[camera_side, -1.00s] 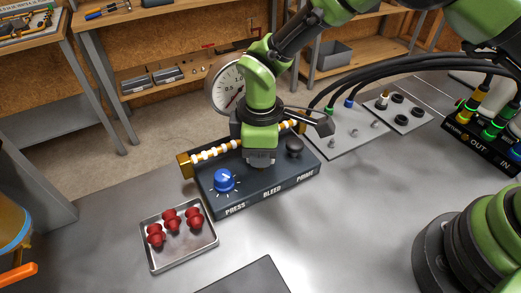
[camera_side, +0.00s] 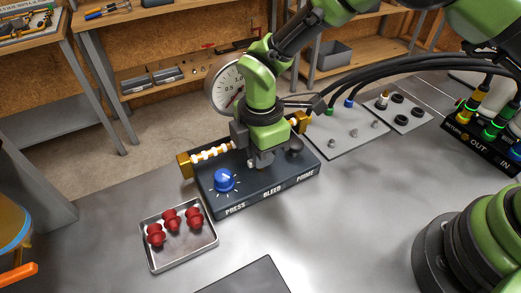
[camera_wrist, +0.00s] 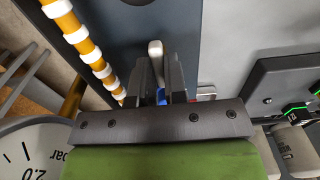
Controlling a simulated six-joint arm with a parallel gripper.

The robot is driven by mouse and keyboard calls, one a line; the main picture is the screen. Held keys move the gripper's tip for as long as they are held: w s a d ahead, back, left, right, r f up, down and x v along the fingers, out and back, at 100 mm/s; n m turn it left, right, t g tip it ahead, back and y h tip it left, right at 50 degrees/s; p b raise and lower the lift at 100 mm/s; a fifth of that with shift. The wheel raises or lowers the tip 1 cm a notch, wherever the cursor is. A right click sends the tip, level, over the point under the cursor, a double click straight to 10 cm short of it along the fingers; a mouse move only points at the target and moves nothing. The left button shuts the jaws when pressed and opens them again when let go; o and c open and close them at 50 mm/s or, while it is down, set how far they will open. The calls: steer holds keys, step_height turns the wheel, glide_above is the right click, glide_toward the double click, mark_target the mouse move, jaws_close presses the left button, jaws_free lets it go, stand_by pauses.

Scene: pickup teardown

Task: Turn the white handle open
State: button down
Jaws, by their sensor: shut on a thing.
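The white handle (camera_wrist: 155,48) shows in the wrist view as a short pale bar between my fingers. My gripper (camera_wrist: 157,68) is shut on it, one dark finger on each side. In the side view my gripper (camera_side: 262,160) points down at the middle of the dark control box (camera_side: 246,203), behind the BLEED label.
A blue knob (camera_side: 224,180) stands left of my gripper and a black knob (camera_side: 295,144) right. A white-and-gold banded tube (camera_side: 210,153) and a pressure gauge (camera_side: 224,84) are behind. A tray (camera_side: 152,222) holds red parts in front.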

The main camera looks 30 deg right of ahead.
stand_by(0.3)
steer(key=c, duration=1.2)
jaws_free()
steer(key=shift+o, duration=0.2)
step_height(320, 180, up, 10)
steer(key=s+d+r+m+t+y, duration=0.1)
steer(key=s+d+r+m, duration=0.1)
steer(key=d+r+m, duration=0.4)
steer(key=s+d+r+m+t+y, duration=0.1)
steer(key=s+d+r+m+t, duration=0.2)
steer(key=r, duration=0.4)
steer(key=s+d+r+m+t, duration=0.2)
steer(key=s+d+m, duration=0.6)
steer(key=s+m, duration=0.5)
steer(key=shift+s+d+r+t, duration=0.15)
steer(key=shift+s+r+t, duration=0.2)
steer(key=shift+t, duration=0.25)
